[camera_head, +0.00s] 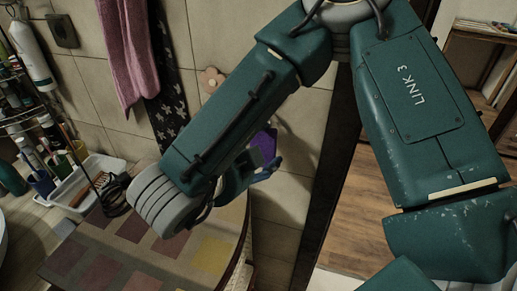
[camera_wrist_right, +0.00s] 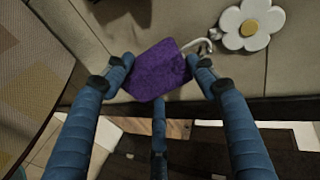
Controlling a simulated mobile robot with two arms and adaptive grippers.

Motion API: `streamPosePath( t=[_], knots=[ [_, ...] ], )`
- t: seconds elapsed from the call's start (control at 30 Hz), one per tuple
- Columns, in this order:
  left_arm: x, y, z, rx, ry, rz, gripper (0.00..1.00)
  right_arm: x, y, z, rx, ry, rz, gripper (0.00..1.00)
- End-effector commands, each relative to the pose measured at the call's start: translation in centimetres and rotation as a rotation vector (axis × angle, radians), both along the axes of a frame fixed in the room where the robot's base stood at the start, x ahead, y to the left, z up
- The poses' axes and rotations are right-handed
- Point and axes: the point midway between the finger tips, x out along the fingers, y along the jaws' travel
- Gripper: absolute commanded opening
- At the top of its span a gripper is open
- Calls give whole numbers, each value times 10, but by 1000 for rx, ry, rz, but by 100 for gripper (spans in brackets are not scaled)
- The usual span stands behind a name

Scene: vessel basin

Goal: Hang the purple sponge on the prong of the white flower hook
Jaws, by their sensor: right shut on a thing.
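The purple sponge (camera_wrist_right: 158,68) is held between the blue fingers of my right gripper (camera_wrist_right: 160,72) in the right wrist view. In the head view a part of the sponge (camera_head: 267,143) shows above my right gripper (camera_head: 262,165), partly behind the arm. The white flower hook (camera_wrist_right: 249,23), with a yellow centre, is on the tiled wall in the wrist view. Its curved pale prong (camera_wrist_right: 204,44) reaches toward the sponge's upper right corner. I cannot tell whether they touch. The white hook is not clear in the head view. My left gripper is out of view.
A pinkish flower hook (camera_head: 211,79) is on the wall, beside a pink towel (camera_head: 130,45) and a dark patterned cloth (camera_head: 170,95). A checkered mat (camera_head: 150,252) lies below. A white tray (camera_head: 85,180) and bottles are at left.

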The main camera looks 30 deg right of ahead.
Motion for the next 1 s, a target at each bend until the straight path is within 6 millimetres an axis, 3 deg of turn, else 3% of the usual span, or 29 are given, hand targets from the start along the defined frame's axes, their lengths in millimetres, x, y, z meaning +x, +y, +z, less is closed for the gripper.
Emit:
streamPosePath(
  t=[0.43, 0.47, 0.57, 1.0],
  knots=[
    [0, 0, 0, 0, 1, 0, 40, 0, 0, 0, 1, 1, 0, 39],
    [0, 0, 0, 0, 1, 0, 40, 0, 0, 0, 1, 1, 0, 59],
    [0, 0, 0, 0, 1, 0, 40, 0, 0, 0, 1, 1, 0, 79],
    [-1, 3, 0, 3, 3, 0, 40, -4, 8, 4, 1, -2, 3, 79]
  ],
)
